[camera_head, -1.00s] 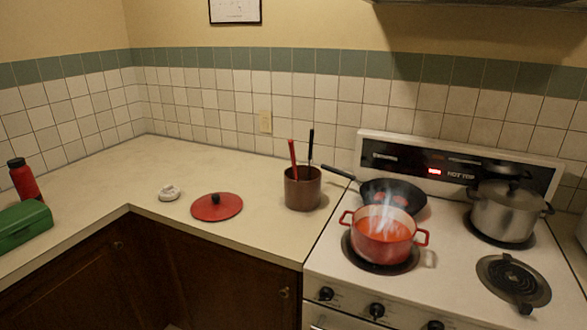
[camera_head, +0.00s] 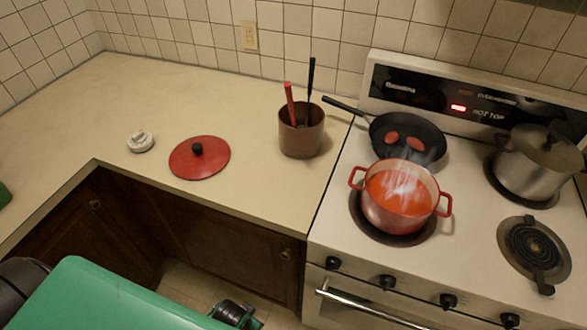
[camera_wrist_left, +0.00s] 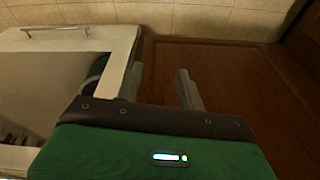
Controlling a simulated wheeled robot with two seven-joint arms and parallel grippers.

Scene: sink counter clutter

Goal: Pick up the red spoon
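The red spoon (camera_head: 290,104) stands in a brown cylindrical crock (camera_head: 301,140) on the counter, left of the stove. Only its red handle shows above the rim; its lower end is hidden inside. A black-handled utensil (camera_head: 310,78) stands beside it in the same crock. In the left wrist view my left gripper (camera_wrist_left: 159,72) has its two fingers apart with nothing between them, low by the wooden cabinet fronts, far from the spoon. My green arm shows at the bottom of the head view. My right gripper is not in view.
A red lid (camera_head: 200,158) and a small white object (camera_head: 140,141) lie on the counter (camera_head: 90,110). On the stove stand a steaming red pot (camera_head: 398,211), a black pan (camera_head: 430,133) and a lidded steel pot (camera_head: 535,170). The left counter is mostly clear.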

